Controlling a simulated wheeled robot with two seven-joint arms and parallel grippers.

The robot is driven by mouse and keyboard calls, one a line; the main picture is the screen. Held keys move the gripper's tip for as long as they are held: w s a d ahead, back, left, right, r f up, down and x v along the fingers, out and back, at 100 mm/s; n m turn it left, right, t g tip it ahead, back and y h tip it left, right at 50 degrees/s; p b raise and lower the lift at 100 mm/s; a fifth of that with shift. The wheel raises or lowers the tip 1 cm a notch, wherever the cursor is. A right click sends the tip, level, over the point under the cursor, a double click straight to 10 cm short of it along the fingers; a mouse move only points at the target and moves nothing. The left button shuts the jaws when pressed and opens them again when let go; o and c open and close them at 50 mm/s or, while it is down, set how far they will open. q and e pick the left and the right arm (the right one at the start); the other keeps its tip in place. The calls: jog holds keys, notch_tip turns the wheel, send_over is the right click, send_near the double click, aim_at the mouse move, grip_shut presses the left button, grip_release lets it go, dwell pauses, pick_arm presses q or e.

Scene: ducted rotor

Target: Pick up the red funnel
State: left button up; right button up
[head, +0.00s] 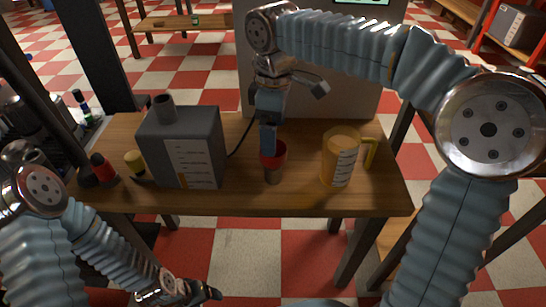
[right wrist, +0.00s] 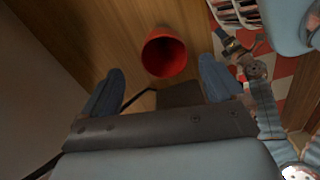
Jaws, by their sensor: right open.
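The red funnel (head: 277,158) stands on the wooden table, its wide red mouth up and a narrower brownish part below it. My right gripper (head: 268,146) comes down over it from behind, and its fingers hide part of the rim. In the right wrist view the red funnel (right wrist: 164,50) lies ahead of the open right gripper (right wrist: 162,66), roughly midway between the two blue fingers, with visible gaps to both. My left gripper (head: 200,293) is low at the left, in front of the table and away from the funnel; its jaw opening is unclear.
On the wooden table (head: 245,197), a grey canister (head: 200,150) with a spout stands left of the funnel, and a yellow measuring jug (head: 340,158) stands right. A grey panel rises behind.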

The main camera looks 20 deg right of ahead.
aim_at(280, 159)
jog(key=f, duration=0.5)
jog(key=shift+s+a+f, duration=0.1)
jog(key=shift+s+f, duration=0.1)
jog(key=shift+s, duration=0.05)
jog(key=shift+c, duration=0.2)
jog(key=c, duration=1.1)
jog(key=shift+o, duration=0.2)
